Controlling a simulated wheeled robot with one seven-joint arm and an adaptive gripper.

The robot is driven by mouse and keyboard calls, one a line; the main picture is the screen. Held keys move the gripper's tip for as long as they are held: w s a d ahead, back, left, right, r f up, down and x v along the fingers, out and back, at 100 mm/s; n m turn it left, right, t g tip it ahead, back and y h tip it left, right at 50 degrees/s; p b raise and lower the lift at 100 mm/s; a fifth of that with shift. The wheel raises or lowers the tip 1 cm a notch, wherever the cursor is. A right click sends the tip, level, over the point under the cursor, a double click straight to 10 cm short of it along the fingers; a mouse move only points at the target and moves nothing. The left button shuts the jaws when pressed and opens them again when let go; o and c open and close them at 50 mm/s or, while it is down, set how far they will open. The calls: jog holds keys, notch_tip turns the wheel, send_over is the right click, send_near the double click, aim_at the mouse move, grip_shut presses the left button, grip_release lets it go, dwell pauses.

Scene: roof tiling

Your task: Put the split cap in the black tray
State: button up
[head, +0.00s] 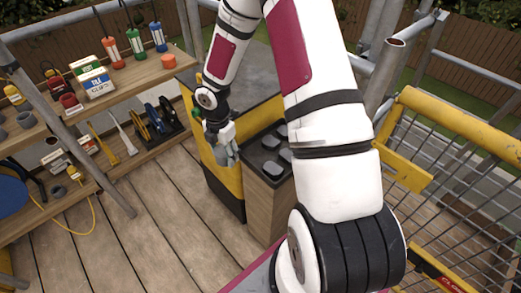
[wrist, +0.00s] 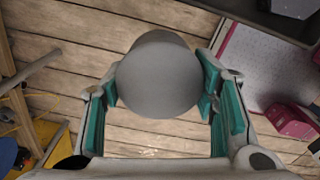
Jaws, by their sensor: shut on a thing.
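My gripper (head: 222,142) is shut on a grey, smooth, rounded piece, which looks like the split cap (head: 228,157). In the wrist view the cap (wrist: 158,75) sits between the teal finger pads of my gripper (wrist: 160,95); no split shows on the side facing me. The cap is held in the air, left of the black tray (head: 257,162). The black tray lies on top of a wooden stand and holds several dark grey pieces. In the wrist view a dark tray edge (wrist: 262,20) shows at the top right, apart from the cap.
A yellow-sided cabinet (head: 205,150) stands just behind and left of the stand. Wooden shelves (head: 140,75) with tools and bottles run along the left. A yellow-framed mesh barrier (head: 450,120) is on the right. The plank floor (head: 130,225) is clear.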

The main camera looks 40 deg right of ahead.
jog(key=p, duration=0.1)
send_over(254, 156)
jog(key=shift+s+a+f, duration=0.1)
jog(key=shift+a+f, duration=0.2)
jog(key=shift+f, duration=0.2)
jog(key=shift+d+f, duration=0.15)
jog(key=shift+f, duration=0.75)
jog(key=shift+d+f, duration=0.1)
jog(key=shift+f, duration=0.8)
jog(key=shift+f, duration=0.15)
jog(key=o, duration=0.9)
